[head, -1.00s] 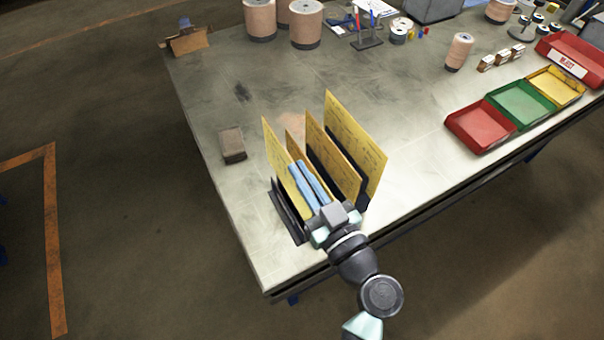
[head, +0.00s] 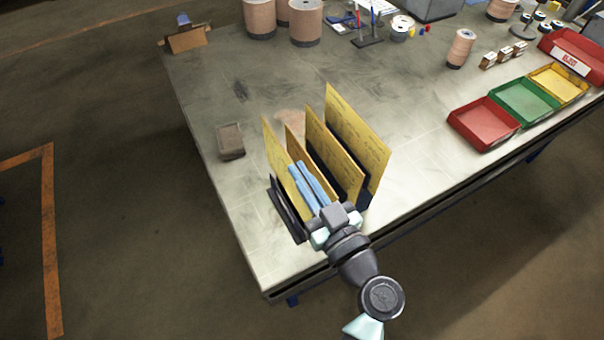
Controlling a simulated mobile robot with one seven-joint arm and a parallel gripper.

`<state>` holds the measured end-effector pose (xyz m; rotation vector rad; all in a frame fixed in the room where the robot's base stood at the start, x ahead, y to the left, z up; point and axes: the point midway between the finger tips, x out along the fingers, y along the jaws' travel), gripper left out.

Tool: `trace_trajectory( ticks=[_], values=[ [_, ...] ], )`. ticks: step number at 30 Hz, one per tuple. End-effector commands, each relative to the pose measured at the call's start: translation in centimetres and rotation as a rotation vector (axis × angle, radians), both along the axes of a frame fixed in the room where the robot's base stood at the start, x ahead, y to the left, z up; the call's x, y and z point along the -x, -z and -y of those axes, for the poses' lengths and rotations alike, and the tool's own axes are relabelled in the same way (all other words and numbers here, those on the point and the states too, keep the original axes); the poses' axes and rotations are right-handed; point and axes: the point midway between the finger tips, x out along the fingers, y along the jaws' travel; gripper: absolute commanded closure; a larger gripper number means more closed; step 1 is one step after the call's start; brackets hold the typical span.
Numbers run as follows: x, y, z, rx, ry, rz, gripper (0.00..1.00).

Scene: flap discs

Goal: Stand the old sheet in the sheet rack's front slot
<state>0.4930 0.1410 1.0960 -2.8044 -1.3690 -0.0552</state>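The dark sheet rack (head: 287,212) stands near the table's front left corner, with upright sheets in it. A yellow sheet (head: 277,151) is at the left, a browner, lower sheet (head: 294,146) is beside it, and two more yellow sheets, one in the middle (head: 322,139) and a tall one (head: 357,138), are to the right. No label shows which is the old sheet. My gripper (head: 299,172) reaches in from the front, its two blue fingers close together between the left yellow sheet and the middle one, by the brown sheet. Whether they grip it is unclear, and the slot bottoms are hidden.
A small brown block (head: 230,141) lies left of the rack. Red (head: 484,123), green (head: 524,101) and yellow (head: 559,83) trays line the right edge. Spools (head: 305,22) and a pen stand (head: 368,41) are at the back. The table's middle is clear.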

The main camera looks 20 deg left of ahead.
Motion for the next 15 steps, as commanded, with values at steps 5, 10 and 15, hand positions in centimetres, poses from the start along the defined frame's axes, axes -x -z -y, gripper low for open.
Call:
trace_trajectory(
  ticks=[5,10,15],
  values=[
    [0.0,0.7,0.0,-0.001,0.000,0.001,1.00],
    [0.0,1.3,0.0,-0.001,0.000,0.001,1.00],
    [0.0,1.8,0.0,-0.001,0.000,0.001,1.00]
  ],
)
